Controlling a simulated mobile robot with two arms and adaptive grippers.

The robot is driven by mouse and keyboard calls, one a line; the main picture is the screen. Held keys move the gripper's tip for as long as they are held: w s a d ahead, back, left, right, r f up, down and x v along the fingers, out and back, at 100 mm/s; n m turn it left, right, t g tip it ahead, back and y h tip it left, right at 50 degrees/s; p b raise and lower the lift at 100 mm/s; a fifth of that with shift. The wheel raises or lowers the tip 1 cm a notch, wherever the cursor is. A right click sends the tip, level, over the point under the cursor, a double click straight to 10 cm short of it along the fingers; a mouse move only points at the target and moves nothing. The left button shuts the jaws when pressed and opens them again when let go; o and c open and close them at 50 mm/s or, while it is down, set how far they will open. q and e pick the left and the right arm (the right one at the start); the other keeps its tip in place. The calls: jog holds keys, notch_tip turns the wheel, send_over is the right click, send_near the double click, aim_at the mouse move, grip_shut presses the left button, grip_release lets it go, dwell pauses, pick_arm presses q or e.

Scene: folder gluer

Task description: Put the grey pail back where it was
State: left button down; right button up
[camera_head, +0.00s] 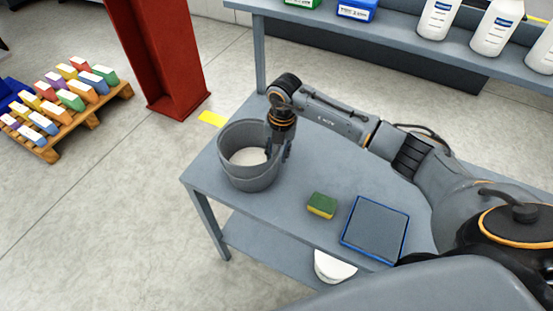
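The grey pail (249,176) stands upright at the left end of the grey table (300,226). Something pale shows inside it. My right arm reaches in from the right, and my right gripper (279,150) points down at the pail's right rim. The fingers overlap the rim and wall there. Their tips are partly hidden, and I cannot tell whether they are closed on the rim. My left gripper is not in view.
A green and yellow sponge (321,205) and a blue-edged grey tray (375,229) lie on the table right of the pail. A white round object (334,267) sits on the lower shelf. White bottles (437,19) stand on the back shelf. A red column (160,55) stands behind left.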

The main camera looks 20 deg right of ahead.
jog(key=r, duration=0.2)
jog(key=r+b, duration=0.1)
jog(key=r, duration=0.2)
jog(key=r+b, duration=0.1)
jog(key=r, duration=0.2)
jog(key=shift+s+d, duration=0.15)
jog(key=shift+d, duration=0.1)
jog(key=shift+r, duration=0.55)
jog(key=shift+s+f, duration=0.1)
jog(key=shift+s, duration=0.05)
